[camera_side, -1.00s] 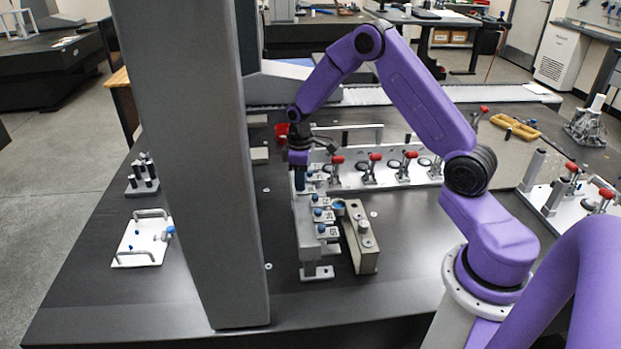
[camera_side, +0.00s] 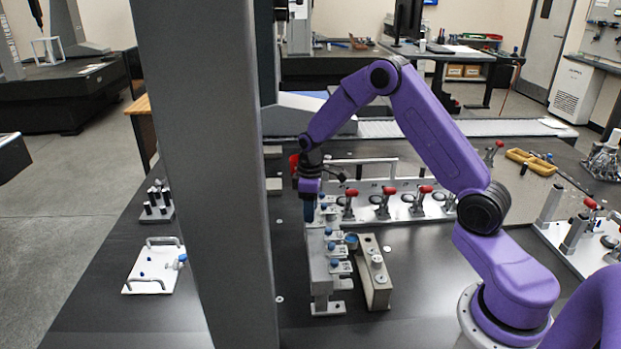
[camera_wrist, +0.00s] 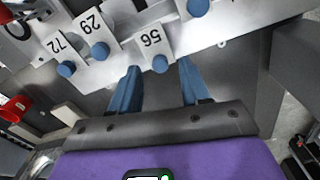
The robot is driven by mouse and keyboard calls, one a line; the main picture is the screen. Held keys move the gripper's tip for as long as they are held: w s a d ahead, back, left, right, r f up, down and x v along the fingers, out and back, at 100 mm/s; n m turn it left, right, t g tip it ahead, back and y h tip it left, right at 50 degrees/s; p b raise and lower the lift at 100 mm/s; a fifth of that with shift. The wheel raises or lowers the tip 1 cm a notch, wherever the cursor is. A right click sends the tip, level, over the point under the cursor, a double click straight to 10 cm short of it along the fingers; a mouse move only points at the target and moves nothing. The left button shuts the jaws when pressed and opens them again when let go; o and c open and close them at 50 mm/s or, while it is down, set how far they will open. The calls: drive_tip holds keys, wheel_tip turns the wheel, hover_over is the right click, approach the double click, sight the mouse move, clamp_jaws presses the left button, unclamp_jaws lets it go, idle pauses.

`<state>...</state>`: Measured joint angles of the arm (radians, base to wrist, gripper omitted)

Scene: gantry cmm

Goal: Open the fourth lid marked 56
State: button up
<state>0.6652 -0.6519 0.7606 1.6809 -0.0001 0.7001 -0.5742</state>
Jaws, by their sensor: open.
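The lid marked 56 (camera_wrist: 152,43) is a white plate with a blue knob (camera_wrist: 160,63) at its edge. In the wrist view the lid lies flat and looks closed. My gripper (camera_wrist: 158,72) is open, with its two blue fingers on either side of that knob; I cannot tell whether they touch it. Lids marked 29 (camera_wrist: 92,27) and 72 (camera_wrist: 58,45) sit to the left, each with a blue knob. In the side view my gripper (camera_side: 309,216) points down at the far part of the grey lid fixture (camera_side: 322,288), and the 56 marking cannot be read.
A beige block (camera_side: 374,285) stands right of the fixture. Behind is a white plate with several red-handled clamps (camera_side: 383,203). A grey column (camera_side: 205,170) rises at left, with a handled white plate (camera_side: 152,268) beyond it.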

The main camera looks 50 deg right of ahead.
wheel_tip(320, 180, up, 16)
idle(0.4)
drive_tip(key=s+a+r+n, duration=0.1)
drive_tip(key=s+a+n, duration=0.2)
drive_tip(key=s+a, duration=1.3)
drive_tip(key=s+d+f+n, duration=0.1)
drive_tip(key=s, duration=0.8)
drive_tip(key=s+d+f+n, duration=0.1)
drive_tip(key=s+n, duration=0.1)
drive_tip(key=s, duration=0.8)
drive_tip(key=shift+s+f, duration=0.25)
drive_tip(key=shift+s, duration=0.05)
